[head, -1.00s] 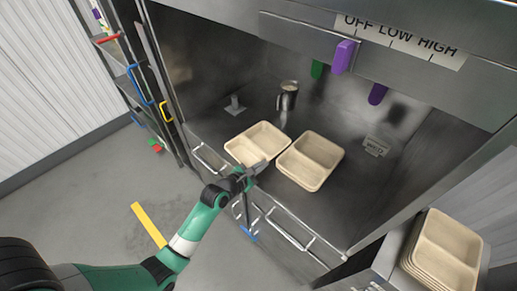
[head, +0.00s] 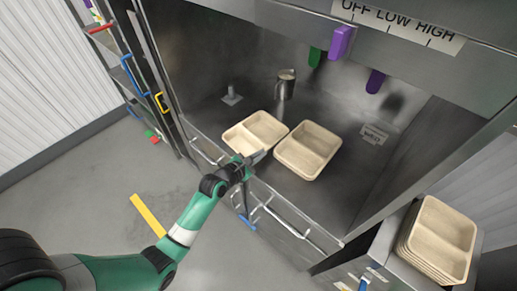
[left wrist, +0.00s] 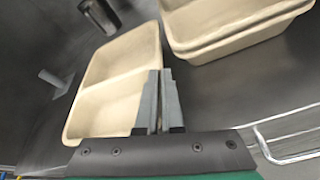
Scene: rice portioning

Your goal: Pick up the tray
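A beige two-compartment tray (head: 235,132) sits on the metal counter at the left. It also fills the upper left of the left wrist view (left wrist: 92,82). My left gripper (head: 257,157) is at its near right corner. In the left wrist view the two grey fingers (left wrist: 160,85) are close together, with the tray's right wall running in between them, so they appear shut on its rim. The tray looks flat on the counter. My right gripper is not in view.
A second beige tray (head: 316,150), apparently a stack, sits close on the right. A metal cup (head: 286,88) stands behind. A stack of trays (head: 443,240) is at the lower right. Metal rails (head: 285,218) run along the counter front. Purple (head: 341,42) and green handles hang above.

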